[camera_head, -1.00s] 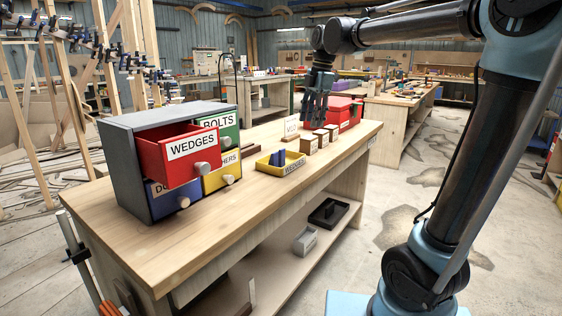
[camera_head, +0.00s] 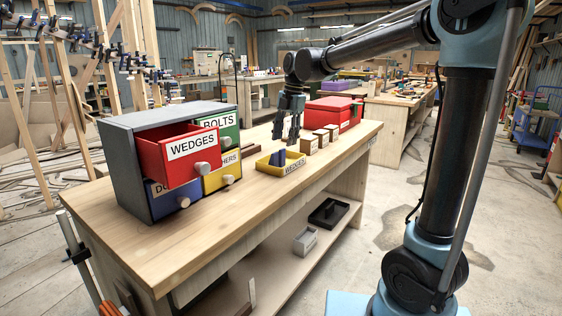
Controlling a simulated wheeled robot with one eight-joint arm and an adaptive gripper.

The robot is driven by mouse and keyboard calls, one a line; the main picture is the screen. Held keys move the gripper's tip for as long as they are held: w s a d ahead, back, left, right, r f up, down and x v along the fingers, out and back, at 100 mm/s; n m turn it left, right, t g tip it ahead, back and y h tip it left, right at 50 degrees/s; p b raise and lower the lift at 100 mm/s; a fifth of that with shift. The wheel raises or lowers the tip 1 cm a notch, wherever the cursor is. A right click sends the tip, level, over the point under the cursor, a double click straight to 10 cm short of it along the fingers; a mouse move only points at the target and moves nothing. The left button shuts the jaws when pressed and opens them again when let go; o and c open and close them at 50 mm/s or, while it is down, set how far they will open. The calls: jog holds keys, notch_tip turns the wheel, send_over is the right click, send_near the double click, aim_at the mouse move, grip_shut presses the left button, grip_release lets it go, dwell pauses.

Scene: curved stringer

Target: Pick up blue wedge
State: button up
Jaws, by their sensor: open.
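Blue wedges (camera_head: 277,158) stand in a small yellow tray (camera_head: 294,167) labelled WEDGES on the workbench. They are small in the view, and I cannot tell their exact number. My gripper (camera_head: 286,138) points down with its fingers apart, above and slightly behind the tray. It is open and holds nothing. A red drawer (camera_head: 180,153) labelled WEDGES stands pulled out of the grey cabinet (camera_head: 140,128); its inside is mostly hidden.
Several small wooden boxes (camera_head: 310,143) stand right of the tray, with a red toolbox (camera_head: 335,112) behind them. The bench top (camera_head: 225,222) in front of the cabinet is clear. A grey bin (camera_head: 305,240) and black tray (camera_head: 328,212) lie on the lower shelf.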

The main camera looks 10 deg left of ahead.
aim_at(283, 149)
jog(key=shift+w+a+f, duration=0.1)
jog(key=shift+a+f, duration=0.1)
jog(key=shift+f, duration=1.05)
jog(key=shift+s+a+f, duration=0.1)
jog(key=shift+a+f, duration=0.15)
jog(key=shift+f, duration=0.95)
jog(key=shift+w+a+f, duration=0.1)
jog(key=shift+a+f, duration=0.1)
jog(key=shift+f, duration=1.05)
jog(key=c, duration=0.9)
